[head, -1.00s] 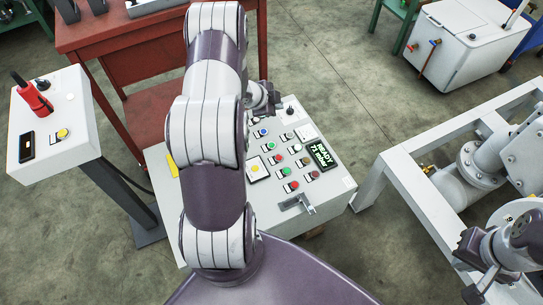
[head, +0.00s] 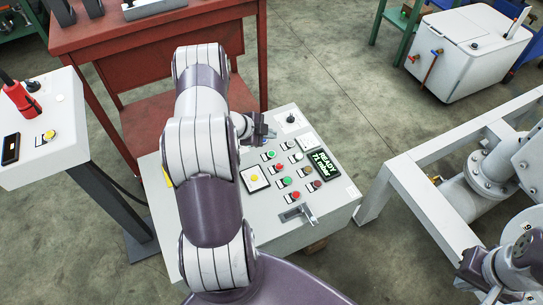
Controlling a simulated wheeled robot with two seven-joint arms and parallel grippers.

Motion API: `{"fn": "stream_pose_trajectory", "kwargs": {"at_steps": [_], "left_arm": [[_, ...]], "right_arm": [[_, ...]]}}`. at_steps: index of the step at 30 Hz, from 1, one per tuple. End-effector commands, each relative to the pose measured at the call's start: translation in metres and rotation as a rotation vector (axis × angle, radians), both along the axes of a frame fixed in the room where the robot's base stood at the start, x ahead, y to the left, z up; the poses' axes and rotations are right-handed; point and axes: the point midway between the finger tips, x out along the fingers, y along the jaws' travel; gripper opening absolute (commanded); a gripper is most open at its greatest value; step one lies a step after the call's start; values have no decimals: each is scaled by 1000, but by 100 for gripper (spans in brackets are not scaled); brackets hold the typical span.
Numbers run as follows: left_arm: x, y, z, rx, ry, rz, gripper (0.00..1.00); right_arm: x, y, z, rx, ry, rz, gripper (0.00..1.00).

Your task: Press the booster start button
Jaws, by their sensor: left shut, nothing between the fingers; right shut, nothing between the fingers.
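The control panel (head: 325,210) is a white sloped box with several coloured buttons and a green display (head: 322,163) reading "READY 71 mbar". Its buttons include two green ones, at the upper left (head: 272,154) and lower down (head: 287,182), red ones (head: 295,195), and a yellow one (head: 254,178) on a plate. Their labels are too small to read, so I cannot tell which is booster start. My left gripper (head: 266,133) is shut and empty over the panel's far-left part, hiding some buttons; contact cannot be told. My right gripper (head: 468,268) is shut and empty at the lower right.
A lever or handle (head: 298,213) sticks out at the panel's near edge. A white pedestal (head: 40,160) with a red handheld device (head: 22,100) stands left. A red workbench (head: 130,45) is behind. A grey pipe frame (head: 400,170) stands right, with open floor between.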

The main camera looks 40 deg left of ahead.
Motion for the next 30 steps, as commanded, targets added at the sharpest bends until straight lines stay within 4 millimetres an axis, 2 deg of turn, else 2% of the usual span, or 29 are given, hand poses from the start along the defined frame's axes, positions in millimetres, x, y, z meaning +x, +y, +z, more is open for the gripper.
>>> {"fn": "stream_pose_trajectory", "kwargs": {"at_steps": [1,6,12,30], "left_arm": [[0,0,-15,0,0,0,0],[0,0,-40,0,0,0,0],[0,0,-61,0,0,0,0],[0,0,-66,0,0,0,0]], "right_arm": [[0,0,-15,0,0,0,0],[0,0,-41,0,0,0,0],[0,0,-57,0,0,0,0],[0,0,-58,0,0,0,0]]}}
